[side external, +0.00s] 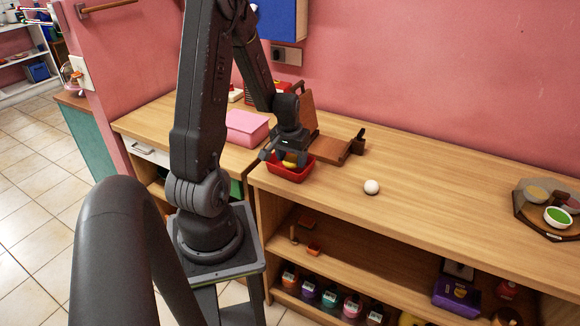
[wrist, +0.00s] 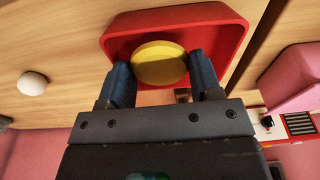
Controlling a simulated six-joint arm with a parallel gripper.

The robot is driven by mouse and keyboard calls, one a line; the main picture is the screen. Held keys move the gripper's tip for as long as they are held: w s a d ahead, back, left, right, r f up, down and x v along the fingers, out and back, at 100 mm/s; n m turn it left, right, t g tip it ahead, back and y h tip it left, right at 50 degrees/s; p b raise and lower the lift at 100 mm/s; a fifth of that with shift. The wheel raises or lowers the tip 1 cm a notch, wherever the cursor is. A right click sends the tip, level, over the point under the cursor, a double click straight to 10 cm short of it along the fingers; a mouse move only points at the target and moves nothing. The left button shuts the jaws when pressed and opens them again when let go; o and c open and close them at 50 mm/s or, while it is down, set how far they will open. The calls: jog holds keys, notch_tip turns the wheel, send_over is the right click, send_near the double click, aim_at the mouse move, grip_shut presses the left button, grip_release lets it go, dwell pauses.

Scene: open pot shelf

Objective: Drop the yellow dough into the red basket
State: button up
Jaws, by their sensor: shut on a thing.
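The yellow dough (wrist: 159,64) is a round, flat piece held between the two fingertips of my gripper (wrist: 160,75) in the wrist view. It also shows as a small yellow patch in the side external view (side external: 290,164). The red basket (wrist: 232,27) is a shallow rectangular tray that lies beneath the dough in the wrist view. In the side external view the basket (side external: 290,176) sits near the front edge of the wooden counter, with my gripper (side external: 287,160) over it. I cannot tell whether the dough touches the basket's floor.
A white ball (side external: 371,187) lies on the counter right of the basket. A pink box (side external: 246,127) stands to the left. A brown wooden piece (side external: 335,150) is behind the basket. A tray with bowls (side external: 547,208) is far right; the counter between is clear.

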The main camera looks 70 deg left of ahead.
jog(key=o, duration=1)
jog(key=r, duration=0.4)
jog(key=s+d+r, duration=0.1)
jog(key=r, duration=0.8)
jog(key=shift+s+d+r, duration=0.25)
jog(key=shift+r, duration=0.1)
jog(key=w+d+r+m+t, duration=0.1)
jog(key=d+r+m, duration=0.15)
jog(key=d, duration=0.45)
jog(key=w+d+r+m+t, duration=0.1)
jog(key=w+d+r+m, duration=0.15)
jog(key=d, duration=0.45)
jog(key=s+d+r+m, duration=0.1)
jog(key=s+d, duration=0.1)
jog(key=d, duration=0.2)
jog(key=s+d+r+m+t, duration=0.1)
jog(key=s+d, duration=0.1)
jog(key=d, duration=0.2)
jog(key=s+d+m+t+h, duration=0.1)
jog(key=s+d+m, duration=0.1)
jog(key=d, duration=0.2)
jog(key=shift+d+r, duration=0.4)
